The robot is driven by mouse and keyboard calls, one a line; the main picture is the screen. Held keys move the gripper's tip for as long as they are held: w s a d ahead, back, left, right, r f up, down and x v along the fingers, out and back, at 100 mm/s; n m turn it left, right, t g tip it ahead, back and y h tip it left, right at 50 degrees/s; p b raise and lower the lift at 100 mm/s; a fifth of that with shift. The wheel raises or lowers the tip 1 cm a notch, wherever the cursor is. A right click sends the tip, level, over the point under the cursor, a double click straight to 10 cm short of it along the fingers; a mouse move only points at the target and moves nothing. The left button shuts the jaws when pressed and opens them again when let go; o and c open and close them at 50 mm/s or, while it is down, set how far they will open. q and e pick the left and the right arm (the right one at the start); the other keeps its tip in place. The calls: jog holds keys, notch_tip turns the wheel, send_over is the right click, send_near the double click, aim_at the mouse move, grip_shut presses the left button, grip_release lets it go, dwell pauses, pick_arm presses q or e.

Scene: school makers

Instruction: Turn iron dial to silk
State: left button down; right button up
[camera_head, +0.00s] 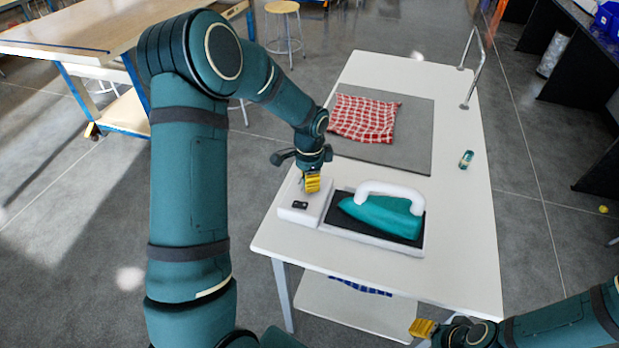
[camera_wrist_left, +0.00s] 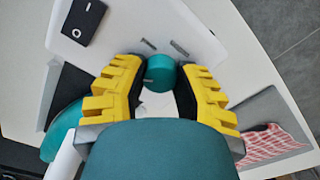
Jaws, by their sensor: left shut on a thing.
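The iron station (camera_head: 290,212) is a white base near the front left of the white table. The teal iron (camera_head: 385,216) with a white handle lies on its dark plate. My left gripper (camera_head: 312,184) is at the station's raised white block. In the left wrist view, its yellow fingers (camera_wrist_left: 160,85) are shut on the round teal dial (camera_wrist_left: 160,70). Dark marks show on the white surface beside the dial; I cannot read them, so the setting cannot be told. My right gripper (camera_head: 423,328) is low at the bottom right, away from the table top; its opening is unclear.
A red checked cloth (camera_head: 364,119) lies on a grey mat (camera_head: 405,150) at the back. A small green bottle (camera_head: 466,159) lies near the right edge. A metal rail (camera_head: 478,70) stands at the far right corner. The table's front right is clear.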

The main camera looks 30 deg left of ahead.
dwell(0.4)
pick_arm(q)
jog(key=c, duration=0.6)
grip_release()
notch_tip(320, 180, up, 12)
dwell(0.3)
